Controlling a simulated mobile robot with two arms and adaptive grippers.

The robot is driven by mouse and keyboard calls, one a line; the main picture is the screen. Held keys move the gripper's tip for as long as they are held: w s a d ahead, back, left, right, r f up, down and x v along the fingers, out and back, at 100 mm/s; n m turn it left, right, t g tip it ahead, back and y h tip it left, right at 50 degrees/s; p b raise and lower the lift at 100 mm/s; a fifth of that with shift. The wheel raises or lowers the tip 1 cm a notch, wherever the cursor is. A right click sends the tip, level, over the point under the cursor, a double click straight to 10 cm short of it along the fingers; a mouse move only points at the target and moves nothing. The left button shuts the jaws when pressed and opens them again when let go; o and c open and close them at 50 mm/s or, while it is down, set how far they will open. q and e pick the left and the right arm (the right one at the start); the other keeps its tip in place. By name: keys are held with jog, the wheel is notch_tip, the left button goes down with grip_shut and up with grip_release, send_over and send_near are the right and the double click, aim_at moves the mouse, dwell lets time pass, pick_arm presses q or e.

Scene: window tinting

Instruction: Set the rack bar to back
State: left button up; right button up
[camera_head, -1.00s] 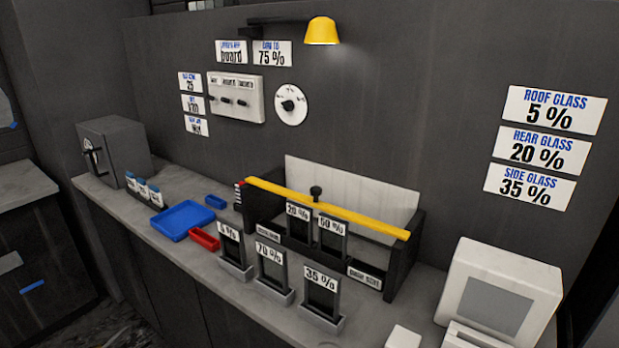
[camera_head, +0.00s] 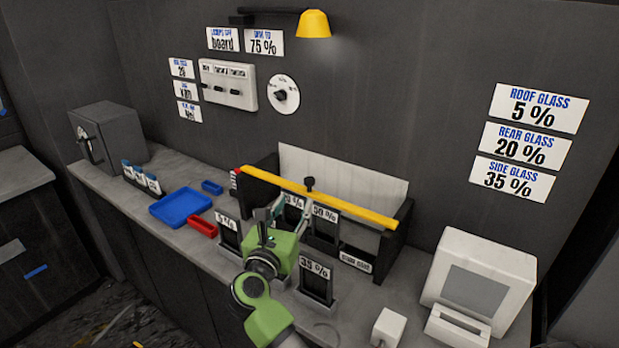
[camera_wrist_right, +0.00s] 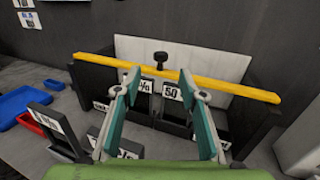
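The yellow rack bar (camera_head: 345,204) lies across the top of the black rack (camera_head: 387,251), with a black knob (camera_head: 309,184) near its middle. In the right wrist view the bar (camera_wrist_right: 215,84) runs across beyond my fingers, and the knob (camera_wrist_right: 160,58) stands between and past the fingertips. My right gripper (camera_head: 265,214) is in front of the rack, apart from the bar. In the wrist view my right gripper (camera_wrist_right: 163,85) has its two fingers wide apart with nothing between them. My left gripper is not in view.
Dark tinted samples on stands, such as the 35 % one (camera_head: 316,280), stand before the rack. A blue tray (camera_head: 181,207) and red tray (camera_head: 203,227) lie left. A white monitor (camera_head: 478,282) stands right. A yellow lamp (camera_head: 314,24) hangs above.

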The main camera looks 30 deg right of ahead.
aim_at(309, 180)
jog(key=p+x, duration=0.4)
jog(key=x, duration=0.8)
jog(key=shift+w+d, duration=0.15)
jog(key=shift+d, duration=0.2)
jog(key=shift+w+d, duration=0.3)
jog(key=shift+d, duration=0.05)
jog(key=shift+f, duration=0.1)
grip_shut()
